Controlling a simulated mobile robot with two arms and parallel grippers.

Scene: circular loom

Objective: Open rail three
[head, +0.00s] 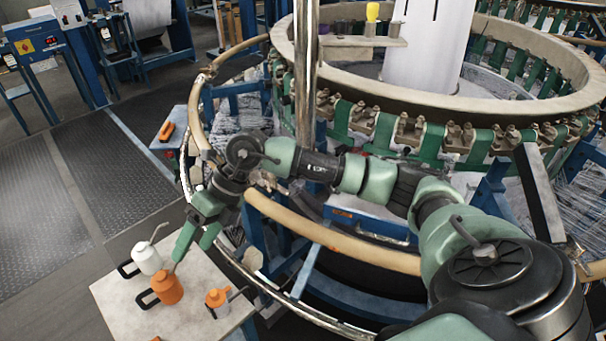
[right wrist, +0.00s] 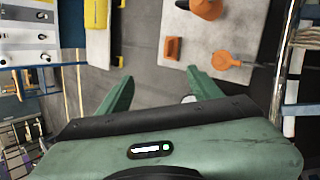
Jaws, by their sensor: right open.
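The circular loom has a tan curved rail around its front. One section of the rail (head: 340,240) runs across the lower middle, and another section (head: 197,105) curves up the left side. I cannot tell which section is rail three. My right gripper (head: 192,248) is open and empty, pointing down outside the ring, above the small table. In the right wrist view the green fingers of the right gripper (right wrist: 158,85) are spread apart with nothing between them. My right arm crosses in front of the rail and hides part of it. My left gripper is not in view.
The small table (head: 120,298) holds a white bottle (head: 147,258), an orange bottle (head: 167,288) and an orange oil can (head: 217,299) close below the gripper. A metal post (head: 305,70) stands by the loom. The floor at the left (head: 60,180) is clear.

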